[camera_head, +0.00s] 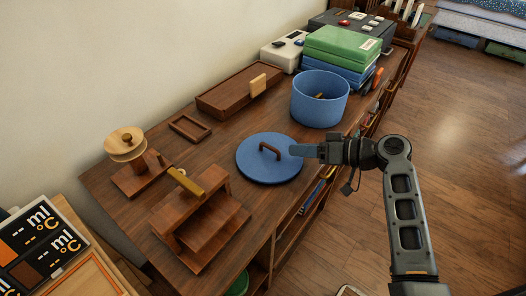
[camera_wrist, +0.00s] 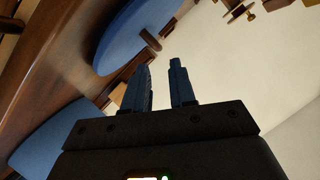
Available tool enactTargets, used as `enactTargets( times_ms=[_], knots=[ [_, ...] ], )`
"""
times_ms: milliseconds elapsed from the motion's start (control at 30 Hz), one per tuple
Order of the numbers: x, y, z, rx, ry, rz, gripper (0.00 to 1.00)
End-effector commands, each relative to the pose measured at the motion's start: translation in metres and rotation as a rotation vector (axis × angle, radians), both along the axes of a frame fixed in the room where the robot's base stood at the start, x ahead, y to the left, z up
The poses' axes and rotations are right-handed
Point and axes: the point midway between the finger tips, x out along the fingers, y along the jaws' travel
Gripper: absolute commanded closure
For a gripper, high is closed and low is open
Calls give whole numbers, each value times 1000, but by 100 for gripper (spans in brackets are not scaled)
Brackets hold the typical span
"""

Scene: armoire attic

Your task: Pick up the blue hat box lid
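The blue hat box lid (camera_head: 262,172) lies flat on the wooden cabinet top, with a brown bar handle (camera_head: 270,150) standing at its middle. The open blue hat box (camera_head: 319,102) stands just behind it, to the right. My gripper (camera_head: 294,150) comes in from the right, its fingers over the lid's right edge and pointing toward the handle. In the wrist view my gripper's two fingers (camera_wrist: 160,67) are apart with nothing between them. The lid (camera_wrist: 125,38) and its handle (camera_wrist: 150,39) show beyond the fingertips, up and left. Finger height above the lid is unclear.
A small wooden stand (camera_head: 200,220) is in front of the lid. A wooden tray (camera_head: 238,92) and a small frame (camera_head: 190,127) lie toward the wall. Green (camera_head: 343,43) and blue boxes are stacked behind the hat box. The floor to the right is open.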

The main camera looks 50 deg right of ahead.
Motion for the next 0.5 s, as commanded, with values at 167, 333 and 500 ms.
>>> enactTargets(
  times_ms=[167, 333, 500],
  knots=[
    [18, 5, -5, 1, 0, 2, 75],
    [35, 8, -12, 0, 0, 1, 75],
    [57, 14, -21, 0, 0, 2, 75]
  ],
)
